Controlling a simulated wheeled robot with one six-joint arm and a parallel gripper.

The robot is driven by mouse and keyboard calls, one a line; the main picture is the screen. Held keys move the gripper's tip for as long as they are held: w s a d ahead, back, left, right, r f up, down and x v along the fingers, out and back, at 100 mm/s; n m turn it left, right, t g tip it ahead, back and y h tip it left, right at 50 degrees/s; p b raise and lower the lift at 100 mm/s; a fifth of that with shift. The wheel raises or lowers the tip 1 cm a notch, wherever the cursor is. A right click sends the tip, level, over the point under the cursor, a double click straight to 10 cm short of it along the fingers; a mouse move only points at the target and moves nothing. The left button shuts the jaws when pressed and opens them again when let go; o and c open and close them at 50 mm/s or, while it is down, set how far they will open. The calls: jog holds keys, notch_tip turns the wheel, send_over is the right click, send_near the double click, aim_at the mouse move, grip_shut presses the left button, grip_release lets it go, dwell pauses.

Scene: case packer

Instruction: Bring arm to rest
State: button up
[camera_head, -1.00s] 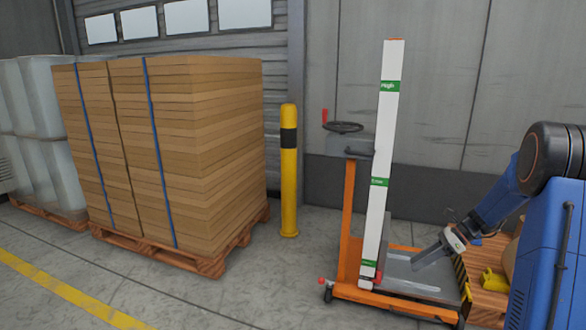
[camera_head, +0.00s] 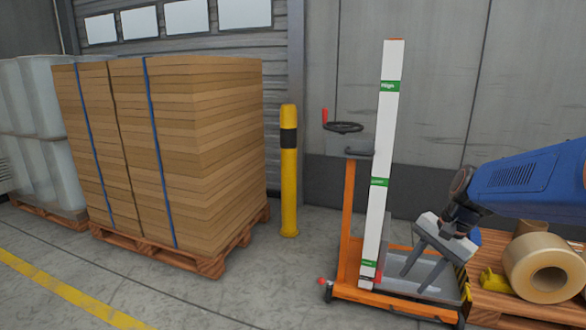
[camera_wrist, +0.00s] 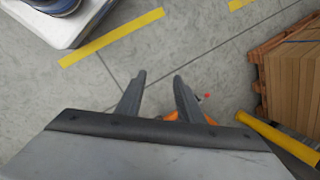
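My gripper (camera_head: 418,272) is at the right in the head view, in front of the grey platform of an orange lift trolley (camera_head: 349,215). Its two fingers stand apart with nothing between them. My blue arm reaches in from the right edge. In the wrist view my gripper (camera_wrist: 158,82) also shows two spread fingers, with bare concrete floor between and beyond them. I cannot tell how far the fingers are from the trolley.
A white post with green labels (camera_head: 383,150) stands at the trolley. A yellow bollard (camera_head: 289,190) and a pallet of strapped cardboard (camera_head: 200,150) are to the left. A tape roll (camera_head: 518,268) lies on a wooden surface at right. Floor is clear in front.

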jog(key=s+a+n+t+h, duration=0.1)
jog(key=s+n+t+h, duration=0.2)
jog(key=s+n, duration=0.7)
jog(key=shift+s+r+n+t+h, duration=0.3)
jog(key=shift+s+n, duration=0.1)
jog(key=shift+s, duration=3.65)
jog(key=shift+a, duration=0.1)
